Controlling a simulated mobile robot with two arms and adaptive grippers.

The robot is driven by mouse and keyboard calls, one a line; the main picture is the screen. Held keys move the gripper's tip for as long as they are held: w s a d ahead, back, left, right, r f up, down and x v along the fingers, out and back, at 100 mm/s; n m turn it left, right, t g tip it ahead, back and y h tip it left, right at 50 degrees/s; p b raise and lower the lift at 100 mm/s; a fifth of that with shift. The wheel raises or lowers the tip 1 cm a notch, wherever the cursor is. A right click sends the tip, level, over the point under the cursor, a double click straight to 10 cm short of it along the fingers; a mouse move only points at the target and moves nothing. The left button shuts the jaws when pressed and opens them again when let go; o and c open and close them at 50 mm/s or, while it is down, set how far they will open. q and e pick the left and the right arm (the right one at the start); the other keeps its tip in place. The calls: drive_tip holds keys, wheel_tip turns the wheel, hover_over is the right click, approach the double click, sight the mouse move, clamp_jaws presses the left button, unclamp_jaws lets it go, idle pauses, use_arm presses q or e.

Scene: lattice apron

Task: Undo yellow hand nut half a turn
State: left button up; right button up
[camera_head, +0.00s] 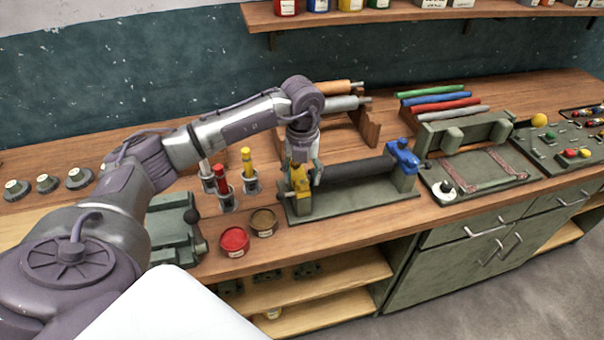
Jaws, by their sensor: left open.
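The yellow hand nut (299,182) is on the left upright of a grey-green fixture (345,203) on the workbench. A dark roller (352,170) runs from there to the right upright, which carries a blue part (402,156). My left gripper (302,168) points down at the yellow nut from above, with its fingers around or close beside the nut's top. The gripper is open. Whether the fingers touch the nut cannot be told at this size. My right gripper is not in view.
Red and yellow tools in metal holders (227,197), a red tin (234,241) and a brown tin (264,222) stand left of the fixture. Spare rollers (345,104) rest on a rack behind. A grey-green press-like device (480,134) stands to the right.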

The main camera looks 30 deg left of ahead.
use_arm(q)
drive_tip(key=shift+f, duration=0.8)
clamp_jaws()
drive_tip(key=shift+n, duration=0.4)
drive_tip(key=shift+n+b, duration=0.35)
drive_tip(key=shift+n, duration=0.55)
drive_tip(key=shift+n+b, duration=0.3)
drive_tip(key=shift+n, duration=1.3)
drive_tip(key=shift+r+n, duration=0.1)
drive_tip(key=shift+n, duration=0.2)
drive_tip(key=shift+w, duration=0.1)
